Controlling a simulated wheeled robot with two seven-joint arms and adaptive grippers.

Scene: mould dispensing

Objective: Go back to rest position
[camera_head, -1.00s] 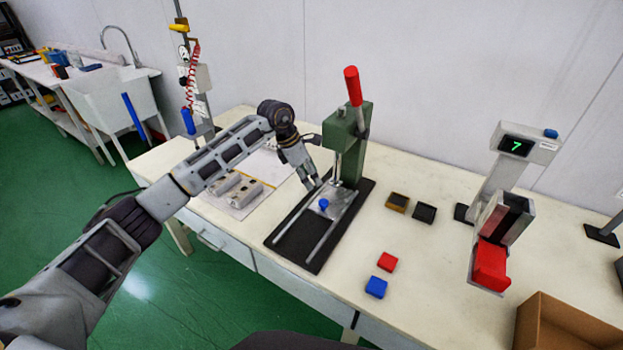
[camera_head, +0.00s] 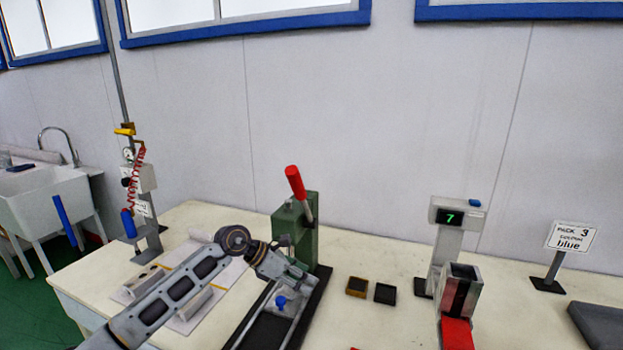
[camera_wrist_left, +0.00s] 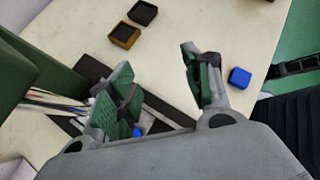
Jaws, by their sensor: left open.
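My left gripper (camera_head: 294,287) is by the green press (camera_head: 298,232) with the red handle (camera_head: 295,182), above the press's dark base plate (camera_head: 268,332). In the left wrist view its two green-padded fingers (camera_wrist_left: 165,90) stand wide apart with nothing between them. A small blue knob (camera_head: 280,301) shows just below the gripper, and it also appears beside a finger in the left wrist view (camera_wrist_left: 138,131). My right gripper is not in either view.
A yellow-brown mould (camera_head: 356,287) and a black mould (camera_head: 385,293) lie right of the press. A blue block (camera_wrist_left: 239,78) lies on the table. Grey mould parts (camera_head: 145,281) lie at left.

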